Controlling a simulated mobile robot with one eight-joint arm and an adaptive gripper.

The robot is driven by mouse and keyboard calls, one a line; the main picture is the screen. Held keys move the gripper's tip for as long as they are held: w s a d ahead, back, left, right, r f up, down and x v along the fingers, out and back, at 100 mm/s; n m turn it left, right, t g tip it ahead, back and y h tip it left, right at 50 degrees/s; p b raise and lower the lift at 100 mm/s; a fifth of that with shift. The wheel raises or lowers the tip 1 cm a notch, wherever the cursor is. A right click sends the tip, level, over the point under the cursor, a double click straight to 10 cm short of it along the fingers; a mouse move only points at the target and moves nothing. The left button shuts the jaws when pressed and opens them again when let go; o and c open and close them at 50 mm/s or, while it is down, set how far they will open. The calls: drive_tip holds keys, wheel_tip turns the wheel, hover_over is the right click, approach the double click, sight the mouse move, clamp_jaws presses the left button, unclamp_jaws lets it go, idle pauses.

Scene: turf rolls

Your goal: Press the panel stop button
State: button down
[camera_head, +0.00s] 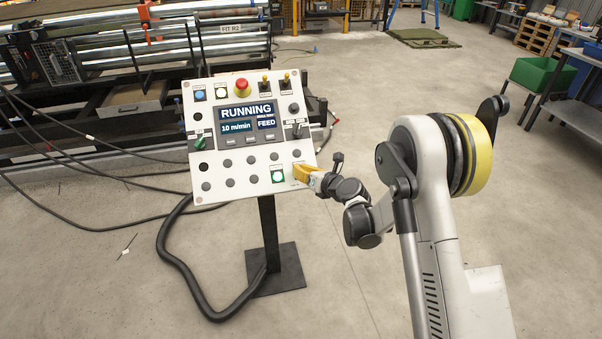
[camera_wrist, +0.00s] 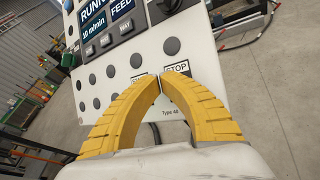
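The white control panel (camera_head: 225,172) stands tilted on a black post, with a screen reading RUNNING and 10 m/min. It also fills the upper part of the wrist view (camera_wrist: 205,45). A STOP label (camera_wrist: 177,68) shows at the panel's lower edge; the button below it is hidden behind my fingers. A second label left of it is partly covered. A green button (camera_head: 278,176) sits at the panel's lower right. My gripper (camera_head: 298,171) is at the lower right corner, its yellow fingertips (camera_wrist: 160,76) together and empty. I cannot tell whether they touch the panel.
A red mushroom button (camera_head: 242,85) sits at the panel's top. A black cable (camera_head: 165,240) loops from the panel to the floor by the base plate (camera_head: 274,270). A roller machine (camera_head: 100,70) stands behind.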

drive_tip(key=shift+f, duration=0.1)
drive_tip(key=shift+w+f+b, duration=0.25)
drive_tip(key=shift+w+b, duration=0.05)
drive_tip(key=shift+b, duration=0.1)
drive_tip(key=shift+w+a+f, duration=0.15)
drive_tip(key=shift+w+f, duration=0.1)
drive_tip(key=shift+f, duration=0.05)
idle(0.9)
drive_tip(key=shift+s+r, duration=0.55)
drive_tip(key=shift+r, duration=0.1)
idle(0.3)
drive_tip(key=s+r+p, duration=0.1)
drive_tip(key=r, duration=0.1)
drive_tip(key=s+d+r, duration=0.1)
drive_tip(key=s, duration=0.1)
drive_tip(key=shift+d+r+p, duration=0.1)
drive_tip(key=shift+r+p, duration=0.25)
drive_tip(key=shift+r, duration=0.05)
idle(0.5)
